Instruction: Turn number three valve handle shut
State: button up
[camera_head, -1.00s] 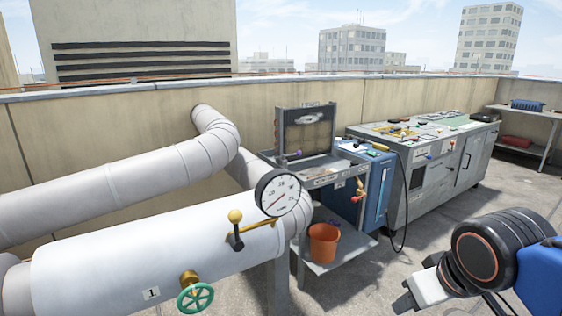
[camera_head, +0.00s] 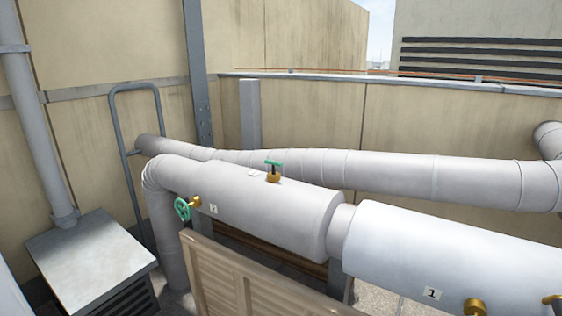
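A green T-shaped valve handle (camera_head: 274,163) on a brass base stands on top of the white insulated pipe. A small pale tag (camera_head: 253,173) lies beside it, too foreshortened to read. A green handwheel (camera_head: 182,208) on a brass stem is at the left end of the same pipe section, beside a tag marked 2 (camera_head: 213,209). A tag marked 1 (camera_head: 432,293) is on the nearer pipe section, by a brass valve part (camera_head: 475,306) cut off by the bottom edge. I read no tag marked 3. My gripper is not in view.
A slatted wooden panel (camera_head: 225,277) stands in front of the pipe section tagged 2. A grey metal box (camera_head: 90,262) is at lower left, with a vertical pipe (camera_head: 40,120) above it. A rear pipe (camera_head: 400,172) and the parapet wall (camera_head: 420,115) lie behind.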

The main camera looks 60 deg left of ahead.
aim_at(273, 164)
jog(key=u, duration=2.15)
